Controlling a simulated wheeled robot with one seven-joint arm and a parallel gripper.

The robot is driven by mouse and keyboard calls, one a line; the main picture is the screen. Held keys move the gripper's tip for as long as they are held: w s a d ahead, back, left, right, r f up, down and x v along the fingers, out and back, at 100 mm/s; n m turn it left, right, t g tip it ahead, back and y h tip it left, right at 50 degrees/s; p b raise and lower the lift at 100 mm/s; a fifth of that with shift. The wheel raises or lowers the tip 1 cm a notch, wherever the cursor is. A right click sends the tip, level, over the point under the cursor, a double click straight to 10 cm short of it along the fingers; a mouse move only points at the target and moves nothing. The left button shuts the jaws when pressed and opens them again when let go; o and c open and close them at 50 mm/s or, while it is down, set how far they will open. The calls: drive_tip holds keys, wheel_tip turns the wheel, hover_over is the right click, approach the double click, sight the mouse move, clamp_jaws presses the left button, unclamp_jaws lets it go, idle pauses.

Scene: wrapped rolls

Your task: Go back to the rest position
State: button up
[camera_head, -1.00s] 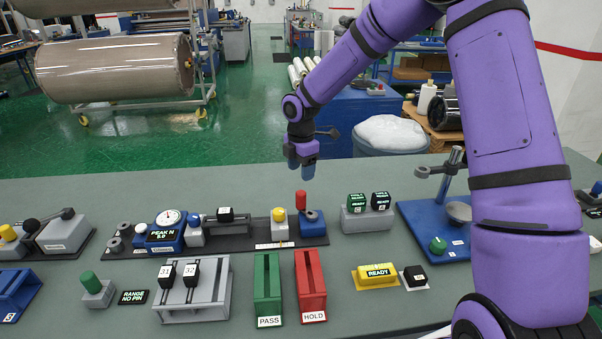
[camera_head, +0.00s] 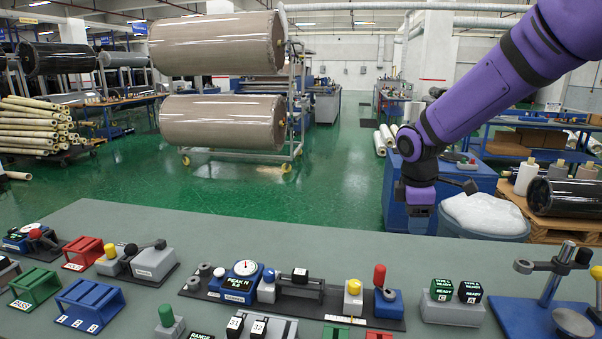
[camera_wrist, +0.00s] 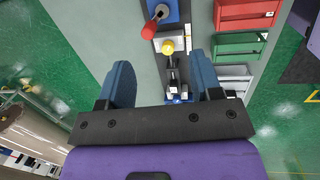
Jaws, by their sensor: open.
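My gripper (camera_head: 418,212) hangs at the end of my purple arm, above the far edge of the grey table (camera_head: 330,250), fingers pointing down. In the wrist view my gripper (camera_wrist: 165,85) shows two blue fingers spread wide apart with nothing between them. Below and beyond it lies the test fixture on its dark base plate (camera_head: 330,309). The fixture has a gauge block (camera_head: 240,282), a yellow-knobbed post (camera_head: 353,297) and a blue block with a red handle (camera_head: 380,277). The gripper is apart from all of these.
Blue (camera_head: 90,305), green (camera_head: 36,286) and red (camera_head: 83,252) racks sit at the left. A white-topped bin (camera_head: 485,215) stands behind the table.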

drive_tip(key=s+d+r+m+t, duration=0.1)
drive_tip(key=s+r+m, duration=0.3)
drive_tip(key=s, duration=0.5)
drive_tip(key=s+d+r+m+t+y, duration=0.1)
drive_tip(key=s+r+m, duration=0.3)
drive_tip(key=s, duration=0.6)
drive_tip(key=s+d+r+m+t, duration=0.2)
drive_tip(key=s+d+r+m, duration=0.1)
drive_tip(key=s+m, duration=0.4)
drive_tip(key=s+r, duration=0.1)
drive_tip(key=s, duration=0.1)
drive_tip(key=shift+s+r+y, duration=0.3)
drive_tip(key=shift+s, duration=0.1)
drive_tip(key=shift+o, duration=0.4)
drive_tip(key=shift+a, duration=0.1)
idle(0.8)
